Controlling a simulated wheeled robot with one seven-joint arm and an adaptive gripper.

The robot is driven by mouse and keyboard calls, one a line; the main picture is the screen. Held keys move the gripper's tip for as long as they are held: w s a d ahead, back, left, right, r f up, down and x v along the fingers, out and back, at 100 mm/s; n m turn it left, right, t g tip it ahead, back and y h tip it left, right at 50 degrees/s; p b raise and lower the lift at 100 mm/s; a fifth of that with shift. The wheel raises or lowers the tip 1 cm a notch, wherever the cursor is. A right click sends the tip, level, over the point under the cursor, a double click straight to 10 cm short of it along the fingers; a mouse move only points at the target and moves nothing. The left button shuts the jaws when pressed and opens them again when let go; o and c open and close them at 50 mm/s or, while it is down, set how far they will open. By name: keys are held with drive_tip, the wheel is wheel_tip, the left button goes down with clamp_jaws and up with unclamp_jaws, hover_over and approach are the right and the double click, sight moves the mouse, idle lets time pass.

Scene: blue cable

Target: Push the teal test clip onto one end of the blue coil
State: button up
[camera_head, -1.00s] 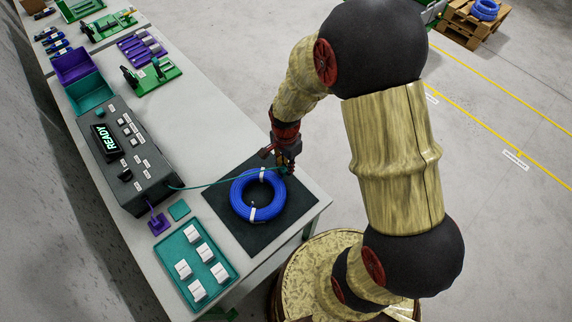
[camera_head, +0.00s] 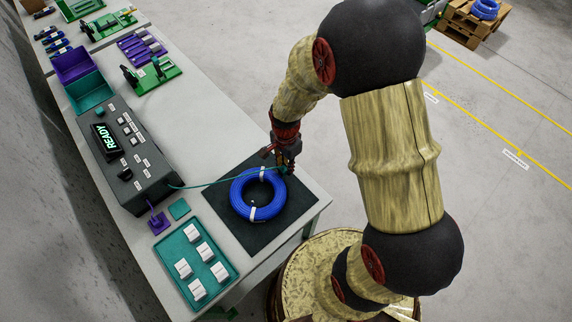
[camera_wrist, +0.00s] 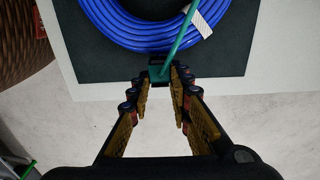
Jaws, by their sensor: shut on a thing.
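The blue coil (camera_head: 258,194) lies flat on a dark mat (camera_head: 224,219) at the near end of the bench, tied with white bands. My gripper (camera_head: 285,166) is at the coil's upper right edge in the head view. In the wrist view its fingertips (camera_wrist: 159,78) are shut on the teal clip (camera_wrist: 157,68), just outside the coil (camera_wrist: 150,30). A teal lead (camera_wrist: 183,45) runs from the clip across the coil. In the head view this lead (camera_head: 205,185) reaches the tester. The coil's cable ends cannot be made out clearly.
A dark tester box (camera_head: 126,155) with a lit READY display stands left of the mat. A teal tray (camera_head: 163,249) with white pieces lies at the lower left. Purple and teal bins (camera_head: 89,92) stand further back. The bench middle (camera_head: 190,110) is clear.

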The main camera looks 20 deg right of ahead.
drive_tip(key=shift+f, duration=0.15)
idle(0.8)
drive_tip(key=o, duration=0.5)
drive_tip(key=shift+o, duration=1)
drive_tip(key=o, duration=0.4)
drive_tip(key=shift+c, duration=0.2)
drive_tip(key=shift+r+p, duration=2.85)
drive_tip(key=shift+r, duration=0.7)
